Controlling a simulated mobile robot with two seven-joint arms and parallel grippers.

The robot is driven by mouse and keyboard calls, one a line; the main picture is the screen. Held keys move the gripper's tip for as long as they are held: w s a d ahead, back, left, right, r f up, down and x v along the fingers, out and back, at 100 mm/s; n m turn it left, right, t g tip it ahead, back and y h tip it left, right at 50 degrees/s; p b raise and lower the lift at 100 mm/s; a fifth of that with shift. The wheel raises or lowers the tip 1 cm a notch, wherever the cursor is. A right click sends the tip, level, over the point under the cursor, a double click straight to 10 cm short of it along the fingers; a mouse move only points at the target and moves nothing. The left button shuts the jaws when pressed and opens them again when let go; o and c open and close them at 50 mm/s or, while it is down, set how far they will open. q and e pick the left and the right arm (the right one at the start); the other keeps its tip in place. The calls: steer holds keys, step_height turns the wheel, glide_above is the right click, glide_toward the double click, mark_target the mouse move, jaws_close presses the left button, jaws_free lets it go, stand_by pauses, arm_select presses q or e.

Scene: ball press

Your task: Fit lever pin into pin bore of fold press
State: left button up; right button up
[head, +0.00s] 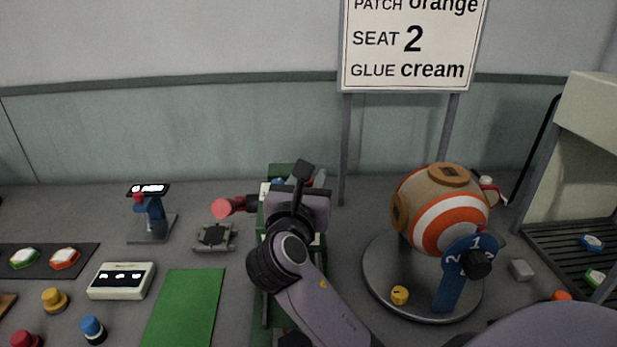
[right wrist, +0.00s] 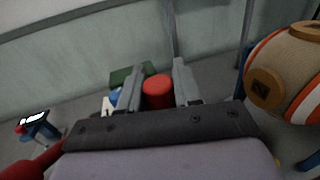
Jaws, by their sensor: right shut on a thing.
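My right gripper (head: 303,172) is over the green fold press (head: 283,170). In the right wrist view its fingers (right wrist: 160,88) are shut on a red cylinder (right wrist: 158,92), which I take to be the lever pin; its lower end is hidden. The press shows in the right wrist view as a green block (right wrist: 132,76) behind the fingers. A dark red bar with a pink-red round end (head: 222,208) sticks out left from beside the press. The pin bore is hidden behind my gripper and arm. My left gripper is not in view.
Left of the press are a grey fixture (head: 214,237), a green mat (head: 185,305), a white box with dark windows (head: 122,281) and a blue stand (head: 150,212). Right are a striped ball (head: 452,215) on a round turntable (head: 378,285) and a sign (head: 415,78) on posts.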

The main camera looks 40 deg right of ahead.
steer(key=shift+f, duration=0.25)
steer(key=o, duration=1.1)
steer(key=shift+a, duration=0.1)
steer(key=v, duration=0.7)
steer(key=shift+r+b, duration=0.1)
steer(key=shift+b, duration=0.25)
steer(key=shift+s+a, duration=0.1)
